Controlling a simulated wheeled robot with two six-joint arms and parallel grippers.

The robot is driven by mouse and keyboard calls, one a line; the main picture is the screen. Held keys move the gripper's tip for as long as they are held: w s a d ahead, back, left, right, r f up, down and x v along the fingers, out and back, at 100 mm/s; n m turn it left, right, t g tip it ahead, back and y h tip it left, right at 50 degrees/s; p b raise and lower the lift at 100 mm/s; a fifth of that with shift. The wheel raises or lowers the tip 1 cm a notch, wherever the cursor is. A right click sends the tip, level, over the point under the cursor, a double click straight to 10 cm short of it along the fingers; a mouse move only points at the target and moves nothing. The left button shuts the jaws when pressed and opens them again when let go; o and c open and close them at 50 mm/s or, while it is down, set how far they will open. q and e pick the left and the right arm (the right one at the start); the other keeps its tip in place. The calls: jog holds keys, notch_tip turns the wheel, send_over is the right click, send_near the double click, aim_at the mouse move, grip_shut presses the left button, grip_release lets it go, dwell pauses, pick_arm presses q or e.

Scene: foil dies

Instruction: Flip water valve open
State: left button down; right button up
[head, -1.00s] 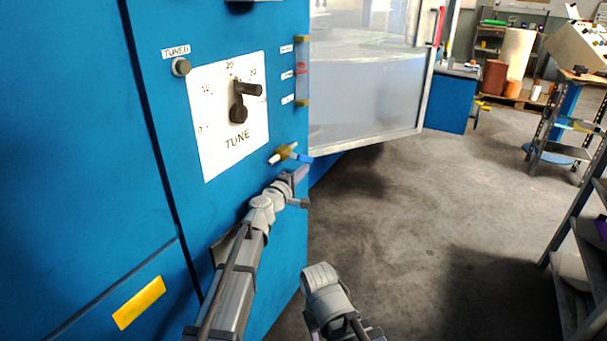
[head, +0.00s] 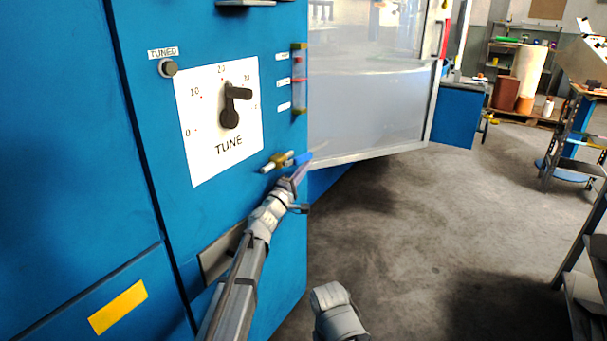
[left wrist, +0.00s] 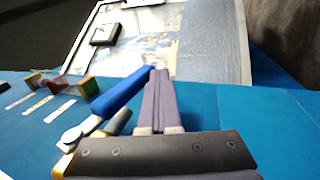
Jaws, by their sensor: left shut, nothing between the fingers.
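The water valve (head: 279,161) sits low on the blue cabinet's front near its right edge, with a brass body and a pale pipe stub. Its blue lever (head: 301,158) points right and slightly up, roughly in line with the body. My left gripper (head: 302,173) is shut and empty, with its tips just below and beside the lever. In the left wrist view the closed fingers (left wrist: 160,100) lie right beside the blue lever (left wrist: 121,92); whether they touch cannot be told. My right gripper is out of view; only part of my right arm shows at the bottom.
The white TUNE dial (head: 222,120) with its dark knob is above left of the valve. A sight tube (head: 299,80) is above it. The floor at right is open, with a shelf (head: 585,260) at the edge.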

pick_arm(q)
jog(key=shift+w+d+r+t+h+b, duration=0.15)
jog(key=shift+w+r+t+h+b, duration=0.15)
jog(key=shift+t+b, duration=0.25)
jog(key=shift+r, duration=0.1)
jog(key=shift+s, duration=0.1)
jog(key=s+a+f+b, duration=0.1)
jog(key=s+a, duration=0.6)
jog(key=s, duration=0.5)
jog(key=shift+s+a, duration=0.2)
jog(key=shift+s, duration=0.15)
jog(key=shift+f, duration=0.1)
